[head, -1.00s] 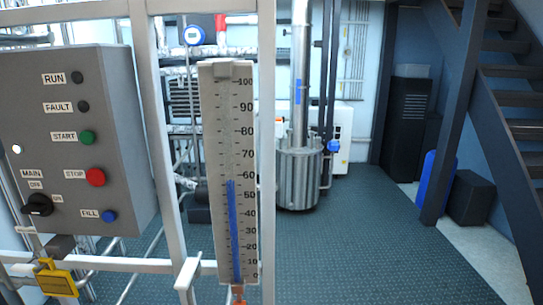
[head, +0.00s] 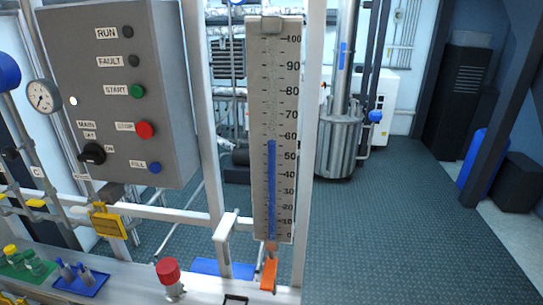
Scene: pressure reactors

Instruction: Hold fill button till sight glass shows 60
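The blue fill button (head: 155,167) sits at the lower right of the grey control panel (head: 165,60), beside its FILL label, with nothing touching it. The sight glass (head: 284,80) is a tall upright scale to the right of the panel, marked from 0 to 100. Its blue column (head: 271,190) ends just under the 60 mark, clearly above 50. Neither of my grippers is in view.
The panel also has a green start button (head: 137,91), a red stop button (head: 145,130) and a black main switch (head: 92,153). Below are a yellow tag (head: 109,222), a red knob (head: 168,271), an orange handle (head: 269,273) and a blue tray (head: 82,288). Open floor lies right.

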